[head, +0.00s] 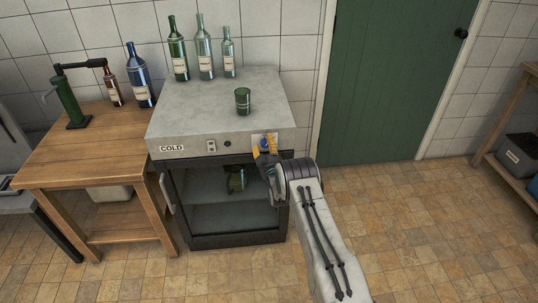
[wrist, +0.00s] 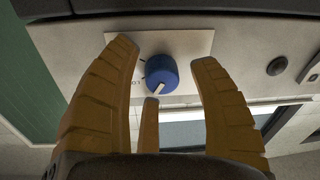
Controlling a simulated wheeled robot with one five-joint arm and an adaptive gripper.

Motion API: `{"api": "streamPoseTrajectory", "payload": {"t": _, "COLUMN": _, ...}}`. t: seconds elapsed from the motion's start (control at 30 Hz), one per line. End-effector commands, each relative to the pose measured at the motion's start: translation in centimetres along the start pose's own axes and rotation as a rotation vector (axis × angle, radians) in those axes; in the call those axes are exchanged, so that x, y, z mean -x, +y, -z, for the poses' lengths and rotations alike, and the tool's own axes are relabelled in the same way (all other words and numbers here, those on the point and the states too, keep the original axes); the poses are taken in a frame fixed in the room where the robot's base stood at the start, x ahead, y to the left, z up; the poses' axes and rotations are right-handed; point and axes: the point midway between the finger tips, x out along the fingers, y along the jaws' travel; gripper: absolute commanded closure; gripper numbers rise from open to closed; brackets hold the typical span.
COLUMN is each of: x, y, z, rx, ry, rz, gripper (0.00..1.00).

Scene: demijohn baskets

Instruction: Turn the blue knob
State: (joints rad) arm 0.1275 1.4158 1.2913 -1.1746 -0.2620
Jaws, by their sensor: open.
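The blue knob (wrist: 161,75) sits on a pale plate (wrist: 185,43) on the front panel of the grey cooler. Its light pointer and part of a printed scale show in the wrist view. In the head view the knob (head: 265,143) is partly covered by my gripper. My gripper (wrist: 165,60) is open in the wrist view, with one yellow finger on each side of the knob and gaps visible between fingers and knob. It also shows in the head view (head: 264,150) in front of the panel's right end. Contact with the knob cannot be seen.
The cooler (head: 190,112) has a COLD label, a glass front and a green item (head: 237,180) inside. A green cup (head: 242,101) and several bottles stand on top. A wooden table (head: 85,143) is at left, a green door (head: 398,80) at right.

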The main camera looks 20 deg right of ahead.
Motion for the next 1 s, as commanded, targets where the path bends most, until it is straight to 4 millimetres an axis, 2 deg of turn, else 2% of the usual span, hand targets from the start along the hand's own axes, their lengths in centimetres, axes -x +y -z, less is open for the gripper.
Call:
{"api": "streamPoseTrajectory", "payload": {"t": 0.27, "x": 2.2, "y": 0.0, "z": 0.0, "rx": 0.000, "ry": -0.003, "rz": 0.001, "gripper": 0.44}}
{"api": "streamPoseTrajectory", "payload": {"t": 0.7, "x": 8.1, "y": 0.1, "z": 0.0, "rx": 0.000, "ry": -0.002, "rz": 0.000, "gripper": 0.44}}
{"api": "streamPoseTrajectory", "payload": {"t": 1.0, "x": 10.9, "y": 0.1, "z": 0.0, "rx": 0.000, "ry": -0.001, "rz": -0.001, "gripper": 0.44}}
